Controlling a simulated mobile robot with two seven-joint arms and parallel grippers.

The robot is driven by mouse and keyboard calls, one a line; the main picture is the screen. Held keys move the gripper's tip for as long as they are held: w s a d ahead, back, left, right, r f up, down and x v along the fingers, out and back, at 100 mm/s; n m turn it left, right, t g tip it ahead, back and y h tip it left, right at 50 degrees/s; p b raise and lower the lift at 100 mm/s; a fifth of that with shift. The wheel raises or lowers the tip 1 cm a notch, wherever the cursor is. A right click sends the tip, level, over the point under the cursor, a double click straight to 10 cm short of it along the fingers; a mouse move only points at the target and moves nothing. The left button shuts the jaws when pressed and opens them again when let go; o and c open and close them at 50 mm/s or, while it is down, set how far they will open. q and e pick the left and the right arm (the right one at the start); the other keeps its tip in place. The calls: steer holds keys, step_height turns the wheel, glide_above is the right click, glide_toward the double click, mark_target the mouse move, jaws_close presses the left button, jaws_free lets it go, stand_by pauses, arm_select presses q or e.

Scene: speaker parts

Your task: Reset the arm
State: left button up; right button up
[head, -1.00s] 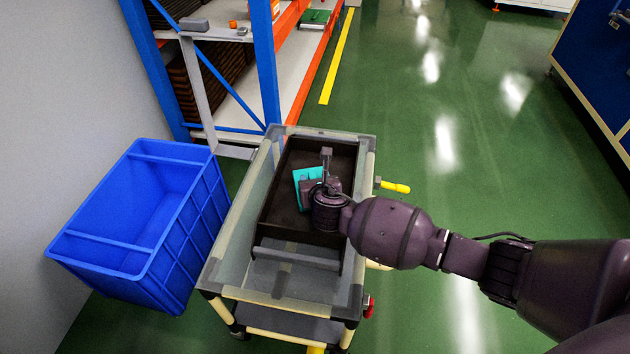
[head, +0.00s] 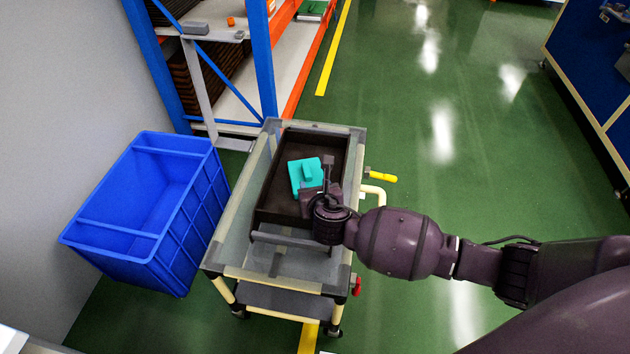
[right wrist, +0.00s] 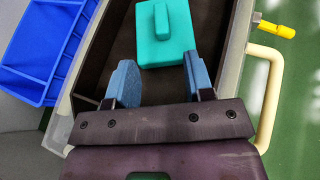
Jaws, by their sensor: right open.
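My right gripper (head: 326,180) is over the right side of the dark tray (head: 278,208) on the cart. In the right wrist view its two blue-grey fingers (right wrist: 160,82) are spread apart with nothing between them. A teal part (head: 306,174) with a raised bar on top lies in the tray. In the right wrist view the teal part (right wrist: 165,34) is just beyond the fingertips, apart from them. My left gripper is not in view.
The cart (head: 226,240) has a pale frame and a yellow handle (head: 382,178) on its right. A blue crate (head: 150,205) stands on the left. A shelf rack (head: 262,62) stands behind. Green floor is open to the right.

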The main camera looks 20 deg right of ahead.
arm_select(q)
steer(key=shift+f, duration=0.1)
arm_select(e)
steer(key=shift+s, duration=0.25)
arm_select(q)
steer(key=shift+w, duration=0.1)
arm_select(e)
steer(key=s+r+m+g+y+p, duration=0.25)
steer(key=s+m+p, duration=0.35)
steer(key=s+m, duration=0.95)
arm_select(q)
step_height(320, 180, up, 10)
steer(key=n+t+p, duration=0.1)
steer(key=p, duration=0.4)
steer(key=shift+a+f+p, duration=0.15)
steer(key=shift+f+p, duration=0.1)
steer(key=shift+p, duration=0.05)
arm_select(e)
steer(key=s+d+r+m, duration=0.3)
steer(key=s+m, duration=0.5)
steer(key=s, duration=0.2)
steer(key=s+d+r+m, duration=0.3)
steer(key=s+m, duration=0.6)
steer(key=s, duration=0.2)
steer(key=shift+r+t, duration=0.15)
steer(key=shift+t, duration=0.3)
